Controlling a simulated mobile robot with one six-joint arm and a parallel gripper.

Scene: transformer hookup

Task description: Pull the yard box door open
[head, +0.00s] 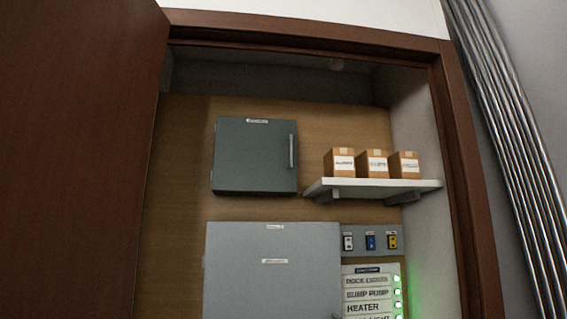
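A dark green wall box (255,157) hangs on the wooden back panel inside a closet. Its door looks shut, with a vertical bar handle (291,151) on the right side and a small label (257,121) at the top. Below it is a larger light grey box (272,275) with a shut-looking door and two labels; its bottom is cut off by the frame. The labels on both boxes are too small to read, so I cannot tell which is the yard box. My gripper is not in view.
A brown door (75,150) stands open at the left. A shelf (373,187) with three small cartons (374,164) sits right of the green box. Pipes (510,140) run at right.

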